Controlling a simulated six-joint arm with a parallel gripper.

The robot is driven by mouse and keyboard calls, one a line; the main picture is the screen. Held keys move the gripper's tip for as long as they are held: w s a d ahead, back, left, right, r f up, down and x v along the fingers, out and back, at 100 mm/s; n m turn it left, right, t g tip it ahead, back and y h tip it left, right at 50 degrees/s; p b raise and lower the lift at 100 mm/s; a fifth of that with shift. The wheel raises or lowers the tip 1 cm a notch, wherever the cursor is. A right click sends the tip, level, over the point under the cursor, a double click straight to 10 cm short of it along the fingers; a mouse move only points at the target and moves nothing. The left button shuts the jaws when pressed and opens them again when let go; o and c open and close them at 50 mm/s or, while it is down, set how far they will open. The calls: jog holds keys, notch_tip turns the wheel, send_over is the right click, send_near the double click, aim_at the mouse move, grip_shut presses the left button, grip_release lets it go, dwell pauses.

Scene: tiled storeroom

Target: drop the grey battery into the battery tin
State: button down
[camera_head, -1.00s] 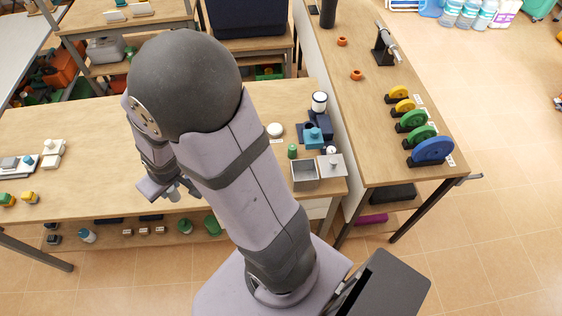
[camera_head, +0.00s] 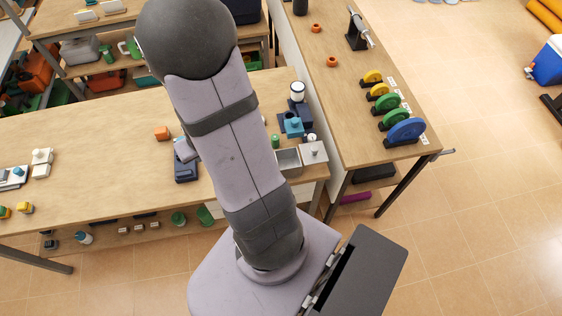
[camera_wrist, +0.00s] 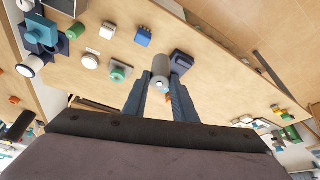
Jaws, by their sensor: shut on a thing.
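The grey battery (camera_wrist: 160,68) is a small cylinder between the fingertips of my gripper (camera_wrist: 160,84) in the wrist view. The jaws are shut on it, with its lighter end facing the camera. In the head view my arm hides the battery and most of my gripper. An open grey metal box (camera_head: 288,162), which looks like the battery tin, stands near the right end of the long bench, partly covered by my arm. My gripper is apart from it. I cannot make out the tin in the wrist view.
A grey block with a knob (camera_head: 313,152) stands right of the tin. A green cylinder (camera_head: 275,141) and a teal-and-navy device (camera_head: 293,125) stand behind it. The bench's left-centre is largely clear.

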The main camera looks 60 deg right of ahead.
jog(key=s+d+f+m+g+h, duration=0.1)
jog(key=s+d+f+m, duration=0.25)
jog(key=s+d, duration=0.6)
jog(key=s+d+f+m+h, duration=0.1)
jog(key=s+d+f+m, duration=0.1)
jog(key=s+d+f, duration=0.55)
jog(key=w+d+r+n, duration=0.1)
jog(key=w+d+r, duration=0.1)
jog(key=d, duration=0.3)
jog(key=shift+r+y, duration=0.3)
jog(key=shift+r, duration=0.3)
jog(key=shift+f, duration=0.1)
notch_tip(320, 180, down, 6)
jog(key=b, duration=0.6)
jog(key=shift+b, duration=0.35)
jog(key=c, duration=1.4)
grip_release()
